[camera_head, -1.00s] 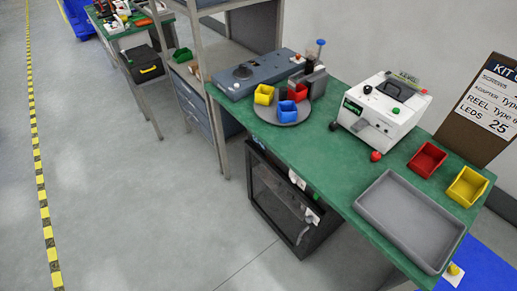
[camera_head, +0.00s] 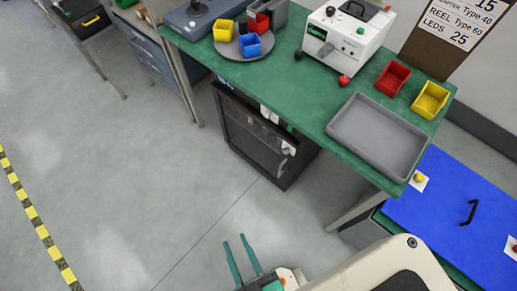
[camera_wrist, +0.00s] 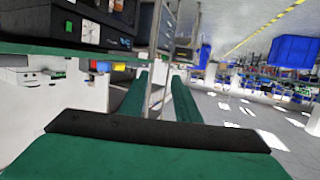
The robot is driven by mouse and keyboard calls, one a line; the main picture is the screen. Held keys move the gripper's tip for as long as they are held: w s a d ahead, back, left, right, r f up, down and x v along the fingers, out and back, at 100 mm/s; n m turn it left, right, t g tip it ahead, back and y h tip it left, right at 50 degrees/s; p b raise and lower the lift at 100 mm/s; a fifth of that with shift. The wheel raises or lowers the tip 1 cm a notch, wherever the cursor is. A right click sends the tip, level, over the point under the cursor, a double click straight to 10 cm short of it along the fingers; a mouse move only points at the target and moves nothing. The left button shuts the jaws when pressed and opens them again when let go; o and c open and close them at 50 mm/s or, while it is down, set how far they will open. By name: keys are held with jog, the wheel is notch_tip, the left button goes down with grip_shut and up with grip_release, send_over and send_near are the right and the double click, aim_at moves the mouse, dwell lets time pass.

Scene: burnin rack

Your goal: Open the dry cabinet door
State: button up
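The dry cabinet (camera_head: 248,140) is a black box with a dark front, standing on the floor beneath the green-topped bench. Its door looks closed. A pale upright handle (camera_head: 283,162) shows near the door's right edge. My gripper (camera_head: 234,240) is at the bottom of the head view, apart from the cabinet and in front of it. Its two green fingers are spread with nothing between them. In the wrist view the fingers (camera_wrist: 158,88) also stand apart and empty.
The green bench (camera_head: 300,90) holds a grey tray (camera_head: 378,138), coloured bins and a white machine (camera_head: 345,40). A bench leg (camera_head: 352,212) stands right of the cabinet. A blue-topped unit (camera_head: 440,215) is at right. The floor (camera_head: 150,190) before the cabinet is clear.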

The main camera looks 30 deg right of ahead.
jog(key=w+d+f+m+g+h, duration=0.1)
jog(key=w+d+f, duration=0.15)
jog(key=f, duration=0.45)
jog(key=w+d+f+m+g+h, duration=0.1)
jog(key=w+d+f+g, duration=0.1)
jog(key=w+f, duration=0.35)
jog(key=m+g, duration=0.5)
jog(key=g, duration=0.4)
send_near(280, 170)
jog(key=f, duration=0.1)
jog(key=x, duration=0.9)
jog(key=shift+w+d+f, duration=0.15)
jog(key=shift+d+f, duration=0.1)
jog(key=shift+w+f+t+h, duration=0.2)
jog(key=shift+f+t+h, duration=0.1)
jog(key=shift+f, duration=0.25)
grip_shut()
